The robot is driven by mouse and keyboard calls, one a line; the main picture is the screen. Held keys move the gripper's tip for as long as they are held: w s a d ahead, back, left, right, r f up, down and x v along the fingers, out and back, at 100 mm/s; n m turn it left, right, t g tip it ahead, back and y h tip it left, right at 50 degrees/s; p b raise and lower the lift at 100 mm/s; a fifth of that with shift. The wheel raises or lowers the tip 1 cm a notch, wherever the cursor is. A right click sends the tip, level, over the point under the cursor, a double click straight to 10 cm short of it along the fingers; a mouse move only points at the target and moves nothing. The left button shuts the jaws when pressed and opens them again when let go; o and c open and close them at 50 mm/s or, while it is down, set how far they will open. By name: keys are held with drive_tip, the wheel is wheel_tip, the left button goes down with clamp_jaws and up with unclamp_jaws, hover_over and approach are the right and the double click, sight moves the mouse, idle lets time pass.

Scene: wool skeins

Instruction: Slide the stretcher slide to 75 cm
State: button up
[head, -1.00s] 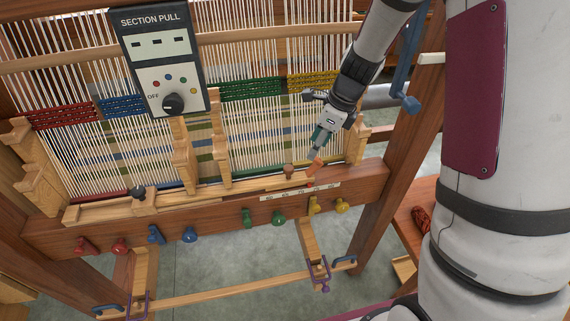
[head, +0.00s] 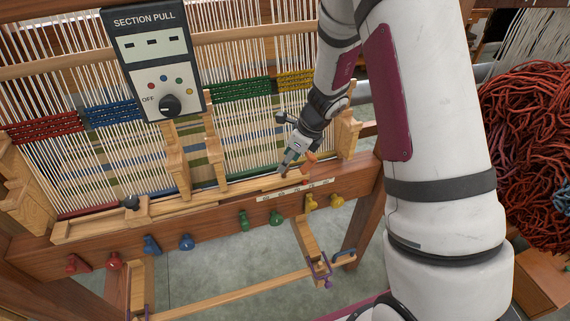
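The stretcher slide is a pale wooden bar (head: 235,186) lying in a track along the loom's front beam. A white scale strip (head: 296,190) is fixed to the beam below its right part; its figures are too small to read. My gripper (head: 285,171) points down at the bar, above the scale's left part, where the brown knob showed earlier. The fingertips hide the knob, and I cannot tell whether they grip it.
Coloured pegs (head: 186,242) line the beam's front. Wooden uprights (head: 214,150) and the SECTION PULL box (head: 157,62) stand by the threads. A heap of red yarn (head: 535,150) is at the far right. Grey floor shows below the beam.

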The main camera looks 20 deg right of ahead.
sight(293, 175)
drive_tip(key=shift+x, duration=1.4)
clamp_jaws()
drive_tip(key=shift+d, duration=1.35)
drive_tip(key=shift+a, duration=0.1)
unclamp_jaws()
